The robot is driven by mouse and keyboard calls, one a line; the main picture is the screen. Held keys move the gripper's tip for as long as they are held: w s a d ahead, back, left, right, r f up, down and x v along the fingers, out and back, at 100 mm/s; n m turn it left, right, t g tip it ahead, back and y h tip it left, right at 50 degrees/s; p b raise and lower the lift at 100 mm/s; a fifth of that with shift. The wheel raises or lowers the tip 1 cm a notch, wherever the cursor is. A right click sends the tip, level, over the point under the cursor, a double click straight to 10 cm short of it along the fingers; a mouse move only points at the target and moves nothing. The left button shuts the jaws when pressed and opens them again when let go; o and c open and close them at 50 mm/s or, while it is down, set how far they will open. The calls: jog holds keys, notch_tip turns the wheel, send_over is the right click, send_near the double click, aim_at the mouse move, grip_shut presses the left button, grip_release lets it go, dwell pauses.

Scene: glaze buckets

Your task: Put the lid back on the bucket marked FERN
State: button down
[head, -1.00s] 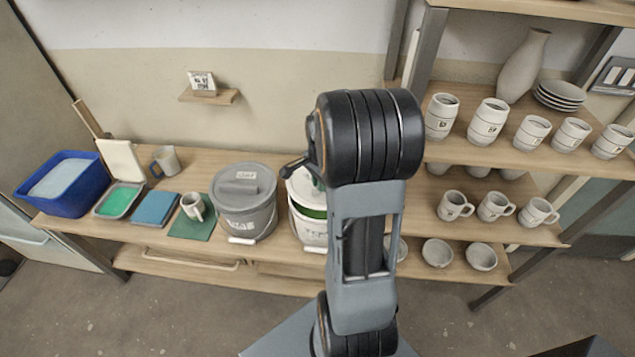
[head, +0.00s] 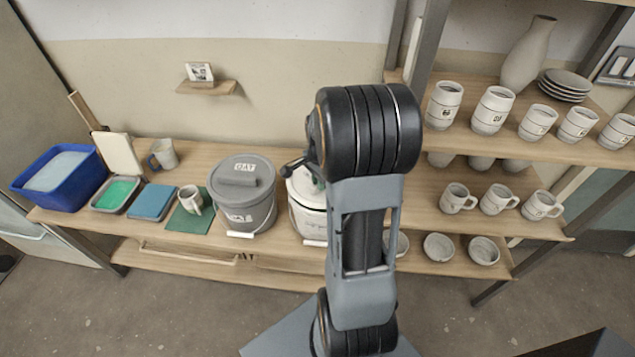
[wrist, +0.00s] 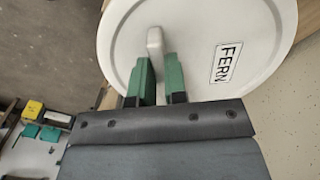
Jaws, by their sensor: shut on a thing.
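A white round lid labelled FERN (wrist: 202,45) fills the top of the wrist view. My gripper (wrist: 158,82) is shut on the upright grip at the lid's middle. In the head view the white bucket (head: 311,222) stands on the bench, partly behind my arm. The white lid (head: 303,188) lies over the bucket's mouth there, and no green shows at the rim. My arm hides the bucket's right part and my gripper in that view. I cannot tell whether the lid is pressed fully down.
A grey lidded bucket (head: 244,195) stands close on the left of the white one. Farther left are a small mug (head: 190,200), a blue tile (head: 152,202) and a blue tub (head: 62,180). Shelves with mugs (head: 494,110) rise on the right.

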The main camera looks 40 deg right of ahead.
jog(key=shift+f+b, duration=0.55)
jog(key=shift+f, duration=0.3)
dwell(2.0)
jog(key=c, duration=1.1)
grip_release()
jog(key=shift+o, duration=0.8)
jog(key=o, duration=0.3)
jog(key=shift+o, duration=0.2)
jog(key=shift+r, duration=0.2)
jog(key=shift+r+p, duration=2.8)
jog(key=shift+r, duration=0.55)
